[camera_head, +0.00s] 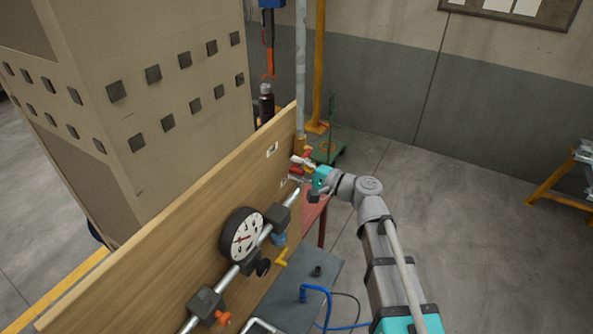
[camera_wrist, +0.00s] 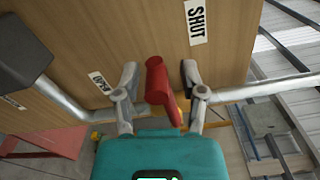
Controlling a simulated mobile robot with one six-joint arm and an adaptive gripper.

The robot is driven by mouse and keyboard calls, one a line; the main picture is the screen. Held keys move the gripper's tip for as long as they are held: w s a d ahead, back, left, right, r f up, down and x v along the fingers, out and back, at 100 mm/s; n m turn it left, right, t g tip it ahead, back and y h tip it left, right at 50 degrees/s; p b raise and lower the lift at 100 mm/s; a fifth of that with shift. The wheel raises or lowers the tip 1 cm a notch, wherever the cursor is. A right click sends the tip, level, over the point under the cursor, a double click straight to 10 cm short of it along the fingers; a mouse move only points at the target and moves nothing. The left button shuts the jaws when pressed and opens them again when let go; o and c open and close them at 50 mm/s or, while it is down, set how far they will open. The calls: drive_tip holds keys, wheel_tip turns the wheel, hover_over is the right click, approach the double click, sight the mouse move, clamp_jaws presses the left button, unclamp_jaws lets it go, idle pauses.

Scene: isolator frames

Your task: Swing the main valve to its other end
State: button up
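The main valve's red handle (camera_wrist: 156,82) sits between my gripper's two fingers (camera_wrist: 159,78) in the wrist view, with a visible gap on each side. My gripper is open around it. A SHUT label (camera_wrist: 196,22) is on the wooden board above and right of the handle. A second label (camera_wrist: 102,83), which seems to read OPEN, is to its left. In the head view my gripper (camera_head: 308,176) is at the far right end of the board, by a small red part (camera_head: 297,170). The valve body is mostly hidden by the gripper.
The wooden board (camera_head: 190,245) carries a metal pipe (camera_wrist: 265,89), a round gauge (camera_head: 241,235), dark blocks (camera_head: 206,304), an orange knob (camera_head: 222,317) and a yellow lever (camera_head: 283,257). A grey table (camera_head: 305,283) with a blue hose stands below. Open floor lies to the right.

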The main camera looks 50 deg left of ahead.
drive_tip(key=shift+s, duration=0.1)
drive_tip(key=shift+d, duration=0.15)
drive_tip(key=shift+d, duration=0.4)
drive_tip(key=v, duration=1.1)
idle(0.5)
